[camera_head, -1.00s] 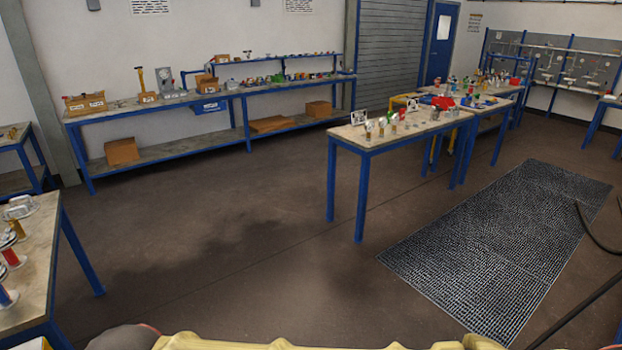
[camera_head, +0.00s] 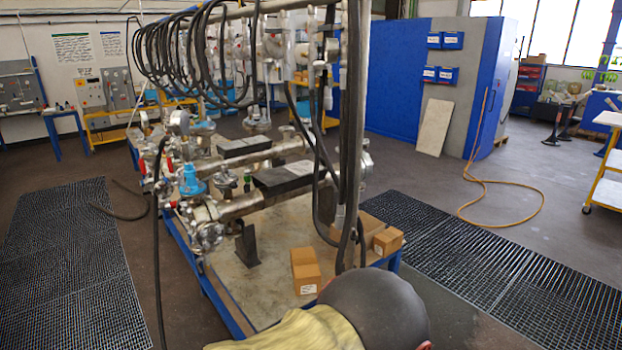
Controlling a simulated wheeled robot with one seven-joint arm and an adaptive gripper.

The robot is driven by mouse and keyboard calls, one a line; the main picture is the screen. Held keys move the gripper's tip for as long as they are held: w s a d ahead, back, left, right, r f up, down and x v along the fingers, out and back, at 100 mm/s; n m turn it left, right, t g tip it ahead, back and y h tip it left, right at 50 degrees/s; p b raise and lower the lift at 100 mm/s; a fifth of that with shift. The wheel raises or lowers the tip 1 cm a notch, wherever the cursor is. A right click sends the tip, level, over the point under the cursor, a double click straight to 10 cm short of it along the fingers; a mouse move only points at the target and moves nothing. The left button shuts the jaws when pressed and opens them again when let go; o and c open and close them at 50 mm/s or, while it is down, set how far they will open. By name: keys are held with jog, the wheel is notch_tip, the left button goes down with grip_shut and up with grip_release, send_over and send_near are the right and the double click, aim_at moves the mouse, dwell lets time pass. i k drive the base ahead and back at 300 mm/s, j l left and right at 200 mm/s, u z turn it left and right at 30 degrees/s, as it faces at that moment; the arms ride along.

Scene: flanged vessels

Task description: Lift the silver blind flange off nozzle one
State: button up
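A blue-framed skid (camera_head: 222,307) stands ahead with silver flanged pipes (camera_head: 243,203) lying across it. Several flanges and fittings show at the pipes' left ends, including a silver flanged end (camera_head: 207,236) at the front. I cannot tell which nozzle is nozzle one, nor pick out a blind flange for certain. My gripper is not in view.
Black hoses hang from an overhead rail over the skid. Cardboard boxes (camera_head: 305,270) sit on its near right side. Floor grating (camera_head: 68,265) lies left, and more lies right (camera_head: 455,250). A yellow hose (camera_head: 500,222) loops on the floor before a blue booth (camera_head: 395,75).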

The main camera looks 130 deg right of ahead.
aim_at(224, 171)
jog(key=z, duration=3.85)
jog(key=i+j+z, duration=0.1)
jog(key=i+z, duration=0.3)
jog(key=i, duration=0.5)
